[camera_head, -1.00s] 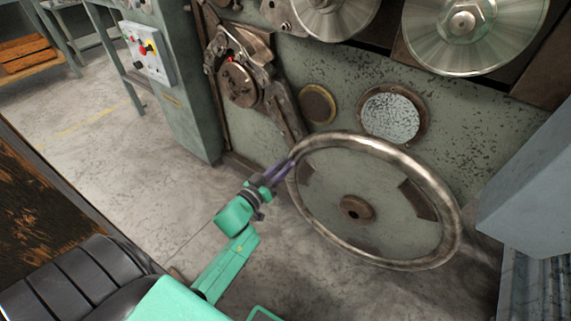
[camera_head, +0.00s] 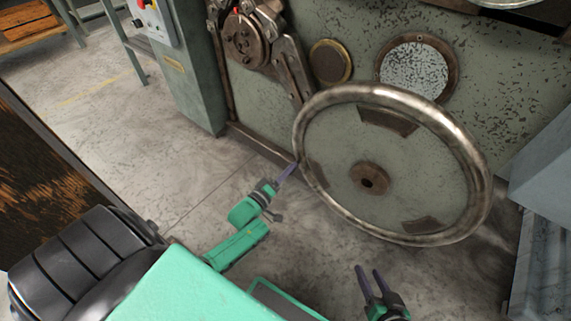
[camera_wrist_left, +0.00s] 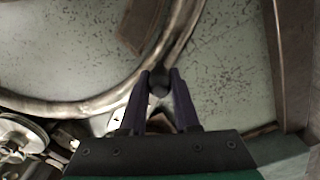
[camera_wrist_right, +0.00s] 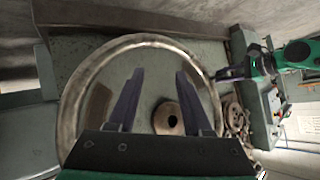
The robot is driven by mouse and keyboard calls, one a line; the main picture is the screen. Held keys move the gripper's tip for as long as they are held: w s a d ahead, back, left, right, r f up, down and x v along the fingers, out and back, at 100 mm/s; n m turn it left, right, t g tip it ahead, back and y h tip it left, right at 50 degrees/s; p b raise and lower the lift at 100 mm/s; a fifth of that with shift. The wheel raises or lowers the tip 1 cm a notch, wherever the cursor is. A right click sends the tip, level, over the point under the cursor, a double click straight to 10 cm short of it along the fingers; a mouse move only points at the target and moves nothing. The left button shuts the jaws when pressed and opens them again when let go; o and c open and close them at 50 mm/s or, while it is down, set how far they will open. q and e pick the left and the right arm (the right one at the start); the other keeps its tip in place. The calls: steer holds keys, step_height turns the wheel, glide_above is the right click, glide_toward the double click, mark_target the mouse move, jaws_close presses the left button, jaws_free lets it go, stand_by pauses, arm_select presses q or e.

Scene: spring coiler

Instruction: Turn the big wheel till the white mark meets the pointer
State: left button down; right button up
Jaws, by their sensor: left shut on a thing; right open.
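The big wheel (camera_head: 376,93) has a worn metal rim, a brown hub (camera_head: 369,181) and several brown patches. My left gripper (camera_head: 290,168) is at its left rim. In the left wrist view the left fingers (camera_wrist_left: 158,82) are shut on a dark rounded piece beside the rim (camera_wrist_left: 75,106); what this piece is cannot be told. My right gripper (camera_head: 371,275) is open and empty, below and in front of the wheel; its fingers (camera_wrist_right: 160,85) frame part of the wheel in the right wrist view. I cannot make out the white mark or the pointer.
The machine front (camera_head: 260,130) stands behind the wheel, with a round window (camera_head: 415,68) above it. A grey cabinet (camera_head: 545,160) is close on the right. A control post (camera_head: 185,75) stands at the left.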

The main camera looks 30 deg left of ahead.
arm_select(q)
steer(key=shift+d+f+n, duration=0.15)
steer(key=shift+f+n, duration=0.15)
steer(key=shift+f, duration=0.5)
steer(key=shift+s+d+f+n+b, duration=0.15)
steer(key=shift+d+f+n+b, duration=0.35)
steer(key=shift+f+b, duration=0.25)
arm_select(e)
steer(key=shift+a+f+t+y, duration=0.3)
steer(key=shift+a+f+t, duration=0.25)
steer(key=shift+f+t, duration=0.2)
arm_select(q)
steer(key=c, duration=0.7)
jaws_free()
steer(key=shift+o, duration=0.2)
